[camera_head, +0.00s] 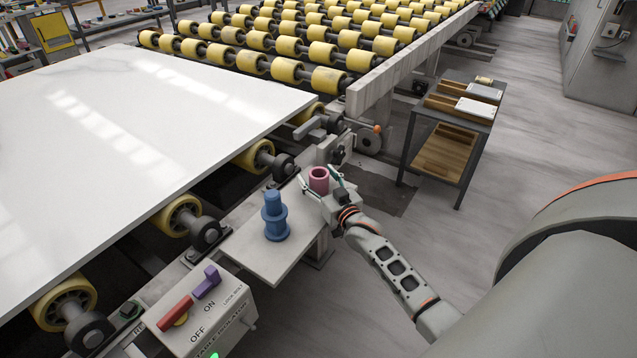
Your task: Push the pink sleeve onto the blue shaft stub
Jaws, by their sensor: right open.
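The pink sleeve (319,180) stands upright on the far part of a small grey shelf (262,257). The blue shaft stub (274,217) stands upright on the same shelf, nearer and to the left, with a wide flange and a narrower top. The sleeve is apart from the stub. My right gripper (320,179) is open at the sleeve, with one finger on each side of it. I cannot tell whether the fingers touch it. My left gripper is out of view.
A white stone slab (120,140) lies on rollers at the left. A control box (205,318) with a red lever and a purple lever sits at the shelf's near end. A grey side table (455,112) with trays stands behind right. Open floor lies right of the shelf.

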